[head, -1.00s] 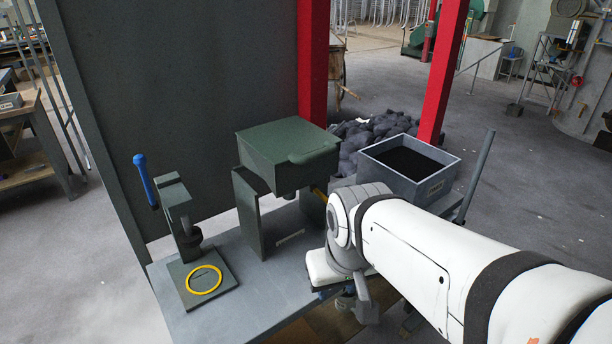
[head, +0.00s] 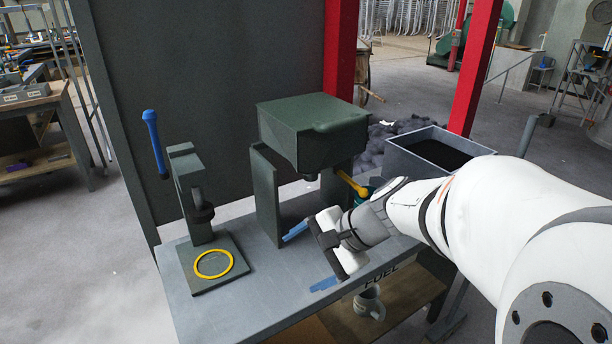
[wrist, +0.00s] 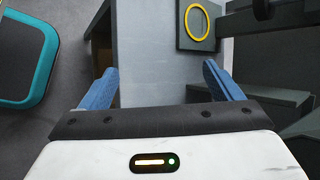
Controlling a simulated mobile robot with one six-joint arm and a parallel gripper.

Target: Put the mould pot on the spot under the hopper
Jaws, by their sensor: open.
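The green hopper (head: 313,128) stands on two upright plates on the grey bench. The spot under it lies between the plates, mostly hidden by the near plate and my gripper. My gripper (head: 309,257) hangs over the bench in front of the hopper, its blue fingers apart and empty. In the wrist view my gripper (wrist: 162,85) is open over the bench top. A pale pot-like vessel with a handle (head: 369,303) sits on the shelf below the bench. A teal object (head: 376,183) shows partly behind my arm, right of the hopper. I cannot tell which is the mould pot.
A press with a blue lever (head: 153,135) stands at the bench's left, a yellow ring (head: 213,264) on its base; the ring also shows in the wrist view (wrist: 197,22). A grey bin (head: 425,158) stands behind my arm.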

